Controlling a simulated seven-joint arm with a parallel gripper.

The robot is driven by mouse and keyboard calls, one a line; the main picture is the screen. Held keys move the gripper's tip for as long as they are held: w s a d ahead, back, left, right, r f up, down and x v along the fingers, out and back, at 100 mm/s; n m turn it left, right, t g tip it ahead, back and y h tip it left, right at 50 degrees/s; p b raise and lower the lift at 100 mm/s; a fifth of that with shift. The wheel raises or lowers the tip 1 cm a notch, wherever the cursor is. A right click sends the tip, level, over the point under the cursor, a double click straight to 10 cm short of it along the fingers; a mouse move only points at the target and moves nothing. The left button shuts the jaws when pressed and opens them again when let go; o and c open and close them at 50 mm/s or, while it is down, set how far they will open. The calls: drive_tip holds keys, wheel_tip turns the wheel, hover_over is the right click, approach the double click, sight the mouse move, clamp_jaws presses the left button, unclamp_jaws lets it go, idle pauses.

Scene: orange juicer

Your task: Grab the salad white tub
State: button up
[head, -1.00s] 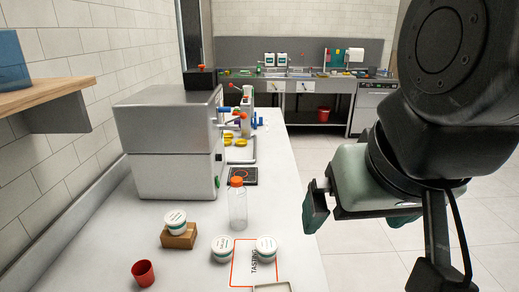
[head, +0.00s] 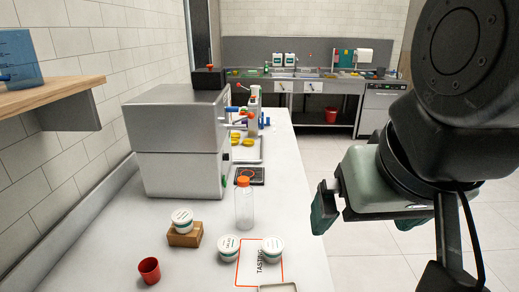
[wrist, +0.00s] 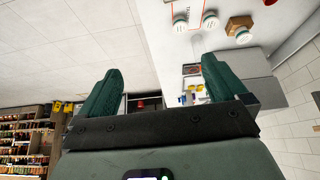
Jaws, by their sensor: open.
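Three white tubs with printed lids show in the head view. One tub (head: 182,217) sits on a wooden block (head: 185,236); a second tub (head: 228,247) and a third tub (head: 272,248) stand on the counter at the tasting card (head: 258,272). The lid print is too small to tell which is the salad tub. My gripper (head: 366,214) is open and empty, off to the right of the counter, apart from all the tubs. In the wrist view the open fingers (wrist: 160,70) frame the floor and counter; the tubs (wrist: 181,23) are upside down near the top.
A red cup (head: 149,270) stands left of the tubs. A clear bottle with an orange cap (head: 244,206) stands behind them. A large steel machine (head: 180,145) fills the left of the counter (head: 130,225). A wooden shelf (head: 50,98) juts from the left wall.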

drive_tip(key=w+d+f+n+g+h, duration=0.5)
drive_tip(key=w+f+h, duration=0.2)
drive_tip(key=w+f, duration=0.15)
drive_tip(key=w+a+f+n+t+h, duration=0.1)
drive_tip(key=w+f+n+h, duration=0.35)
drive_tip(key=w, duration=0.25)
drive_tip(key=n+t+y, duration=0.8)
drive_tip(key=n+t, duration=0.9)
drive_tip(key=n, duration=0.6)
approach(229, 236)
drive_tip(key=d+r, duration=0.8)
drive_tip(key=s+a+f+n+y, duration=0.1)
drive_tip(key=f+y, duration=0.1)
drive_tip(key=s+a+f+n+y, duration=0.1)
drive_tip(key=a+f+n, duration=0.1)
drive_tip(key=f, duration=0.1)
drive_tip(key=s+a+f+n+y, duration=0.1)
drive_tip(key=f+y, duration=0.1)
drive_tip(key=shift+a+f+n+g+y, duration=0.2)
drive_tip(key=shift+f+n+g+y, duration=0.05)
drive_tip(key=shift+g+y, duration=0.15)
drive_tip(key=w, duration=0.3)
drive_tip(key=w+a, duration=0.1)
drive_tip(key=w, duration=0.6)
drive_tip(key=shift+w+a+f, duration=0.1)
drive_tip(key=shift+w+a, duration=0.05)
drive_tip(key=shift+a, duration=0.15)
drive_tip(key=c, duration=1.1)
